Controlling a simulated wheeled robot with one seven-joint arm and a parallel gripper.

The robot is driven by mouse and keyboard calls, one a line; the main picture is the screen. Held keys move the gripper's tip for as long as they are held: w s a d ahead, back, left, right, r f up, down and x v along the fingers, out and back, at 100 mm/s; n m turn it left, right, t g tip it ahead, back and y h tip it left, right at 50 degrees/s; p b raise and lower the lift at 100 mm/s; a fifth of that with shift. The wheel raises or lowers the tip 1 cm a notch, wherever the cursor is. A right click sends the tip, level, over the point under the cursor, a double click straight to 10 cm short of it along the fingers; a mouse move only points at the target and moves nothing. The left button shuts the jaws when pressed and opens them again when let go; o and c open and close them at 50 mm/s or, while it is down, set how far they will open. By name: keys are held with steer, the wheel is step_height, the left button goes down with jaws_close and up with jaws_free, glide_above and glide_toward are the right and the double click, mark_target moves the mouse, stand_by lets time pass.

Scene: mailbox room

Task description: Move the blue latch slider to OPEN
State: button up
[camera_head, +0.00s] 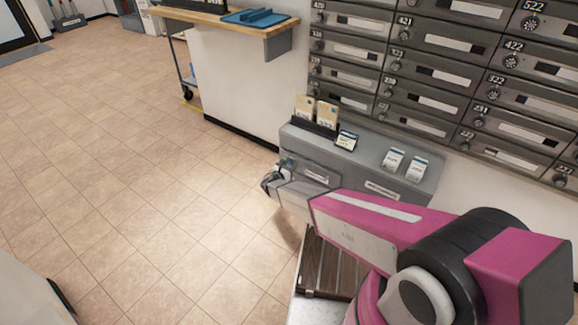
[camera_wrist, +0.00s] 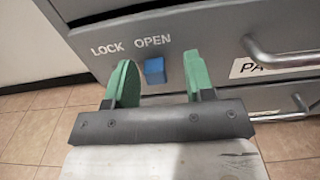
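The blue latch slider (camera_wrist: 154,71) is a small blue block on the grey drawer front, in the wrist view. It sits below the word OPEN (camera_wrist: 152,40), to the right of the word LOCK (camera_wrist: 106,49). My gripper (camera_wrist: 160,80) is open, with one green finger on each side of the slider in the picture. I cannot tell whether a finger touches it. In the head view my gripper (camera_head: 270,182) is at the left end of the grey cabinet (camera_head: 360,157). The slider cannot be made out there.
A drawer handle (camera_wrist: 285,58) and a label beginning "PA" (camera_wrist: 265,66) are right of the slider. A card holder (camera_head: 316,124) and several small card stacks stand on the cabinet. Mailboxes (camera_head: 440,70) fill the wall above. The tiled floor (camera_head: 130,190) at left is clear.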

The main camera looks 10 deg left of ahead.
steer(key=v, duration=1)
steer(key=shift+s+a, duration=0.15)
steer(key=shift+s, duration=0.25)
